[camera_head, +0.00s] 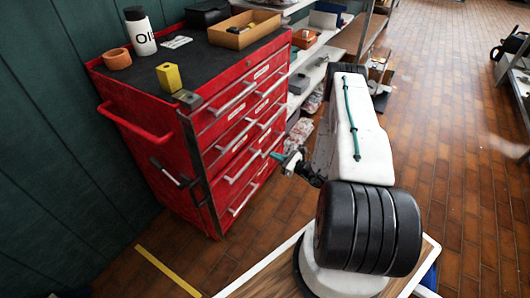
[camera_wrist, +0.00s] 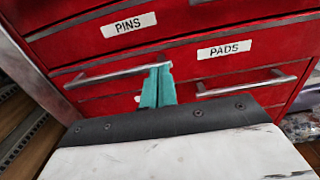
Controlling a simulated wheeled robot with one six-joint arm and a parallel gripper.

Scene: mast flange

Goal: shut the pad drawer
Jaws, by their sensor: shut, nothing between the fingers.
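A white label reading PADS (camera_wrist: 224,49) is on the right of the red drawer fronts in the wrist view, with a bar handle (camera_wrist: 246,86) below it. A PINS label (camera_wrist: 129,25) is to its left, above another bar handle (camera_wrist: 105,75). I cannot tell clearly how far the pad drawer stands out. My gripper (camera_wrist: 157,86) has its teal fingers shut and empty, overlapping the right end of the left handle; contact is unclear. In the head view my gripper (camera_head: 284,158) is beside the front of the red cabinet (camera_head: 140,130), around its lower drawers.
The cabinet top carries a white bottle (camera_head: 140,35), an orange ring-like pot (camera_head: 117,59), a yellow block (camera_head: 169,76) and a cardboard tray (camera_head: 245,30). A shelf unit (camera_head: 325,45) stands beyond the cabinet. The tiled floor (camera_head: 455,150) is open to the right.

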